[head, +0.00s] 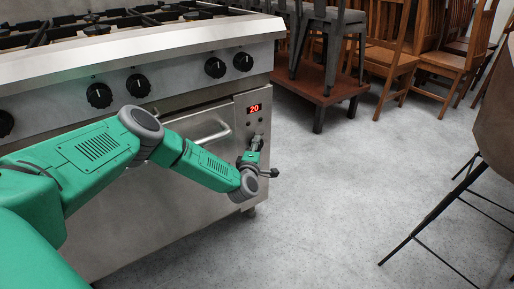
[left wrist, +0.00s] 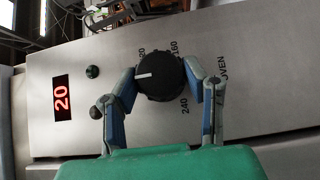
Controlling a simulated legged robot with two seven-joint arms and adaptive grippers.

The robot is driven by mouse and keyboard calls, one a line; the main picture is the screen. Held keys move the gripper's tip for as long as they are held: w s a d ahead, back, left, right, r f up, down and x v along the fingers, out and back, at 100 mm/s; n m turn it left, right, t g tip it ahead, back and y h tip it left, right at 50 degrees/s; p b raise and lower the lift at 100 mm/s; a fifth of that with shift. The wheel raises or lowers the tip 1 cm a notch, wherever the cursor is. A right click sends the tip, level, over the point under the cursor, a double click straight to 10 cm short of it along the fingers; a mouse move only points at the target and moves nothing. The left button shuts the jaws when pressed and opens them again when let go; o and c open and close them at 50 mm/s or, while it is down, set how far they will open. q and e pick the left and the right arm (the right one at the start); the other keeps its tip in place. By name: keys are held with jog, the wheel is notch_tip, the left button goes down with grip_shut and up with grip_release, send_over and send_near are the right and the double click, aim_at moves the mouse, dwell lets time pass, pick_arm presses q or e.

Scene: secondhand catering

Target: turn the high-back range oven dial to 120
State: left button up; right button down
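The oven dial (left wrist: 160,77) is round and black, with a white pointer mark directed left in the left wrist view. Printed numbers beside it include 160 and 240; another is partly covered. My left gripper (left wrist: 162,70) is at the dial, one finger on each side. The fingertips are close against its rim; whether they press on it is unclear. In the head view my left gripper (head: 256,158) is at the oven's right control panel, hiding most of the dial. The red display (head: 254,109) reads 20; it also shows in the left wrist view (left wrist: 62,98). My right gripper is out of view.
The range (head: 150,200) has several black burner knobs (head: 138,86) along its front and an oven door handle (head: 213,133) near my left forearm. Indicators (left wrist: 93,71) sit beside the display.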

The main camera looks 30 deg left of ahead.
pick_arm(q)
jog(key=m+g+p, duration=0.1)
jog(key=g+p, duration=0.1)
jog(key=p, duration=0.1)
jog(key=m+g+p, duration=0.1)
jog(key=m+p, duration=0.1)
jog(key=p, duration=0.1)
jog(key=shift+r+g+h+p, duration=0.35)
jog(key=shift+g+h+p, duration=0.05)
jog(key=shift+m+g+p, duration=0.7)
jog(key=shift+w+m+g+p, duration=0.1)
jog(key=shift+m+g+p, duration=0.4)
jog(key=shift+g, duration=0.4)
jog(key=shift+m+g+y, duration=0.3)
jog(key=shift+m+g, duration=0.2)
jog(key=shift+g, duration=0.2)
jog(key=o, duration=1.1)
jog(key=shift+f, duration=0.1)
jog(key=shift+o, duration=0.2)
